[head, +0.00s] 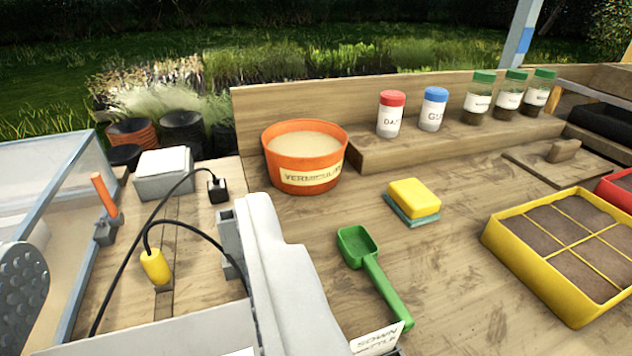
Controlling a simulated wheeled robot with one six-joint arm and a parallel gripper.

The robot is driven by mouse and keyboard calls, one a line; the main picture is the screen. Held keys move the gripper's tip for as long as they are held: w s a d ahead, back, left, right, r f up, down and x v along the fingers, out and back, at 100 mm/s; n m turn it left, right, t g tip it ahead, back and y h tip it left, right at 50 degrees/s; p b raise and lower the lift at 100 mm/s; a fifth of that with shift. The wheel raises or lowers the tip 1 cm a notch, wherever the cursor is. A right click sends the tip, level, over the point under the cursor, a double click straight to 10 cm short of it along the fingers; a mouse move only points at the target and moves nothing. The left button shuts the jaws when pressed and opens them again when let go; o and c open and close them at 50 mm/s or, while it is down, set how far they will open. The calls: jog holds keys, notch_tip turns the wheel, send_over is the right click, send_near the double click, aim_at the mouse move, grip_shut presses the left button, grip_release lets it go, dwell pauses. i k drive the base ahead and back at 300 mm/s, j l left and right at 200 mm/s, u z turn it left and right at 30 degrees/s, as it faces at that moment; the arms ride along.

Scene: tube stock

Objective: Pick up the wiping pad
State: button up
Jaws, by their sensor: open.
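The wiping pad (414,198) is a yellow block with a teal layer under it. It lies flat on the wooden bench, right of the middle in the head view, and nothing touches it. My gripper (135,240) is at the lower left, with its pale grey jaws wide apart. One jaw is at the left edge and the other stands left of the pad, clearly apart from it. The jaws hold nothing; the left one is partly cut off by the picture edge.
An orange vermiculite tub (303,160) stands behind and left of the pad. A green scoop (371,270) lies in front of it, and a yellow divided soil tray (570,250) is to its right. Labelled shakers and jars line the raised ledge (450,143). Bare bench surrounds the pad.

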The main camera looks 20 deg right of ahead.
aim_at(415, 204)
jog(key=u, duration=1.2)
jog(key=z, duration=2.15)
